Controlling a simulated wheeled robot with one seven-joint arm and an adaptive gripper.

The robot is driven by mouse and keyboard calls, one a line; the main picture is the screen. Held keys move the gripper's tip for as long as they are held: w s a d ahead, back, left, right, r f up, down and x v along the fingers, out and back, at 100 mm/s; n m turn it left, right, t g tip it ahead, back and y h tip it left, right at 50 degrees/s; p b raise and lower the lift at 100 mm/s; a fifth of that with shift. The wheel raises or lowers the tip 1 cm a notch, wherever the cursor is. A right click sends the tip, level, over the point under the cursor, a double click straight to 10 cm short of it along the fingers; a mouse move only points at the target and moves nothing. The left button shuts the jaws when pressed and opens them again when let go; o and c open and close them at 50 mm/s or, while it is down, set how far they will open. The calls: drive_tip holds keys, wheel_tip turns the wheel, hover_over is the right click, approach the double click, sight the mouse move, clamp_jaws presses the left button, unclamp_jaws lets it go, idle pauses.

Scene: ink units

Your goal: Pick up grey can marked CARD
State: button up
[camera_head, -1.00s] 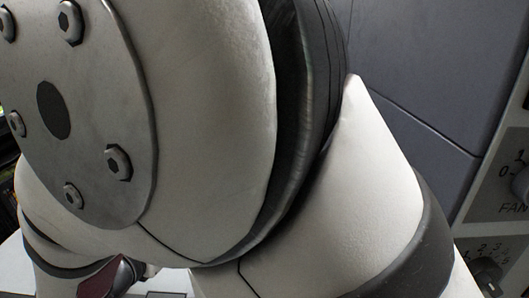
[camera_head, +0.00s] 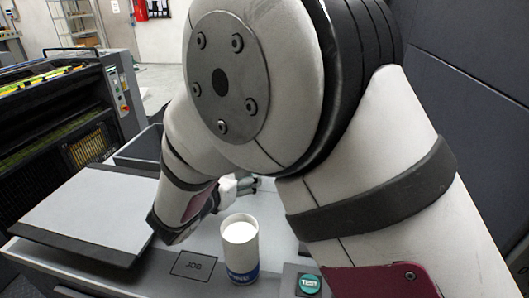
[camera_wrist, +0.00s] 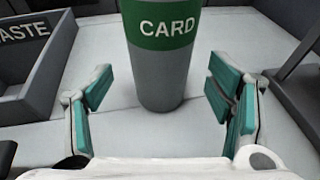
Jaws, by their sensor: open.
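The grey can marked CARD (camera_wrist: 160,82), with a green band and white lettering, stands upright in the wrist view. Its top is cut off by the frame's edge. My gripper (camera_wrist: 157,95) is open, with one teal-padded finger on the left of the can and one on the right. There is a visible gap on each side, and the can stands a little beyond the fingers. In the head view I cannot make out this can; my arm covers much of the counter.
A grey bin marked WASTE (camera_wrist: 32,62) stands left of the can. In the head view, a white cup with a blue label (camera_head: 240,250) stands near the counter's front, beside a JOB plate (camera_head: 193,265) and a green TEST button (camera_head: 309,284). A flat grey panel (camera_head: 90,210) lies left.

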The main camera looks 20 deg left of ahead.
drive_tip(key=x, duration=0.4)
drive_tip(key=shift+w+f, duration=0.1)
drive_tip(key=c, duration=1.4)
drive_tip(key=shift+o, duration=0.2)
